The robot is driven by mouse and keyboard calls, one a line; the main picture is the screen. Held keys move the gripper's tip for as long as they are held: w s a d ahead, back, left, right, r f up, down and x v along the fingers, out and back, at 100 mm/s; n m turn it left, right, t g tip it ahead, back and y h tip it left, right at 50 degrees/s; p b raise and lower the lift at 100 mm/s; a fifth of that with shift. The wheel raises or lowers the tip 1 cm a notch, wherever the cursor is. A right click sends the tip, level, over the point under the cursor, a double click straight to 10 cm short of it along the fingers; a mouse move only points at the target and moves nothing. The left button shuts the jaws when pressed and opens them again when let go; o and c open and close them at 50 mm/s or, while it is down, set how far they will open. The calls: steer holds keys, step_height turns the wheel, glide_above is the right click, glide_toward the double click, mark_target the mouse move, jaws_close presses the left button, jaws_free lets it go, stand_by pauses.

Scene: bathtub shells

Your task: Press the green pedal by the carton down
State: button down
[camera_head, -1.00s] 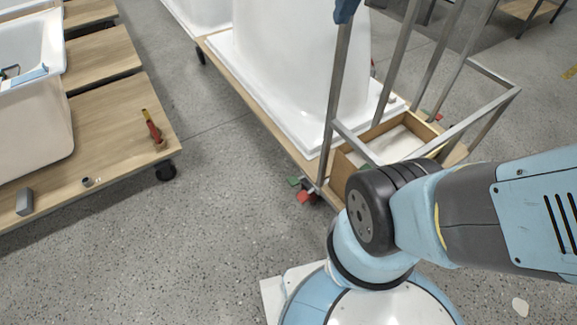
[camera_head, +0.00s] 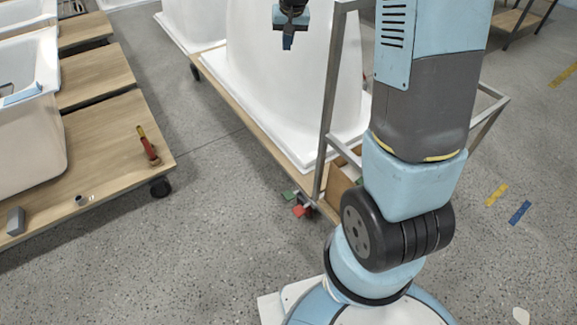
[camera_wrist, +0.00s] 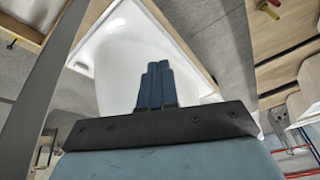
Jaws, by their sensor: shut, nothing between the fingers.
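The green pedal (camera_head: 289,195) sticks out low beside the near end of the middle wooden cart, close to the floor. A red pedal (camera_head: 301,211) is just in front of it. The carton (camera_head: 341,187) stands on that cart to the right, mostly hidden behind my arm and the metal frame. My gripper (camera_head: 288,43) is high in front of the white tub shell, well above the green pedal and apart from it. Its blue fingers are together and empty in the wrist view (camera_wrist: 154,85). I cannot make out the green pedal in the wrist view.
A metal frame (camera_head: 329,110) rises at the cart's end, between my arm and the white tub shell (camera_head: 265,90). A left wooden cart (camera_head: 105,135) carries a red-handled tool (camera_head: 148,147). The speckled floor (camera_head: 215,200) between the carts is clear.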

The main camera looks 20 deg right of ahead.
steer(key=w+f+g, duration=0.1)
steer(key=w+f, duration=0.3)
steer(key=f, duration=0.8)
steer(key=w+f+m, duration=0.1)
steer(key=w+f, duration=0.4)
steer(key=f, duration=0.7)
steer(key=w+f+g, duration=0.1)
steer(key=w+f, duration=0.3)
steer(key=f, duration=0.8)
steer(key=shift+m+g+h, duration=0.3)
steer(key=shift+m+g, duration=0.1)
steer(key=shift+m, duration=0.4)
steer(key=s+f, duration=0.3)
steer(key=f, duration=1)
steer(key=s+f, duration=0.4)
steer(key=f, duration=0.8)
steer(key=s+f, duration=0.4)
steer(key=f, duration=0.9)
steer(key=shift+d+f, duration=0.3)
